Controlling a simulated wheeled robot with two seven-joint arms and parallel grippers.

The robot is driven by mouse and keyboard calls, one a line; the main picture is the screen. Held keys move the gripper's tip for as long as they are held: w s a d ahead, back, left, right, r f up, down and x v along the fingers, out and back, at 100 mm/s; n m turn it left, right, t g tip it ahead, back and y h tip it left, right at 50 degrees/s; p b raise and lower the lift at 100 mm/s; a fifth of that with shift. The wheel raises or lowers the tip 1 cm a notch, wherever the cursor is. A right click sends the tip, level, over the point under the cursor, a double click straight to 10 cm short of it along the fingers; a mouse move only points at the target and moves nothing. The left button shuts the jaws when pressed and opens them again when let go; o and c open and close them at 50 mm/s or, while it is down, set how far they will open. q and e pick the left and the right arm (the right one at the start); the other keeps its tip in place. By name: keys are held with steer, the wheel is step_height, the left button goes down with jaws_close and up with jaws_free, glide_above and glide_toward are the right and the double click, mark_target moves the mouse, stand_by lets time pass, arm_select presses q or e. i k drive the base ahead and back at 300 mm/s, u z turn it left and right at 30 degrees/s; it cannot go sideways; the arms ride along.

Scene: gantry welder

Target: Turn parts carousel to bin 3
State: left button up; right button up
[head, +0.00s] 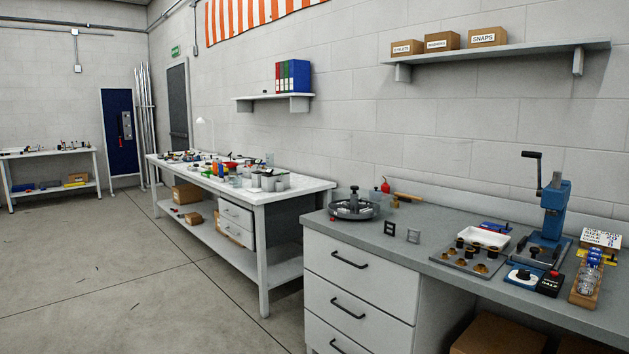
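A round dark tray with a black knob on a central post, which looks like the parts carousel (368,210), sits at the left end of the grey workbench. Its bins and any numbers on them are too small to read from here. Neither of my grippers shows in the head view.
The grey workbench (405,237) also bears a blue hand press (554,210), a white tray (483,237), a metal plate with dark knobs and a small red extinguisher-like item (385,186). A cluttered white table (317,186) stands farther left. The floor (130,270) at left is open.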

mark_target(356, 210)
steer(key=u, duration=0.45)
steer(key=i, duration=2.4)
steer(key=z, duration=0.2)
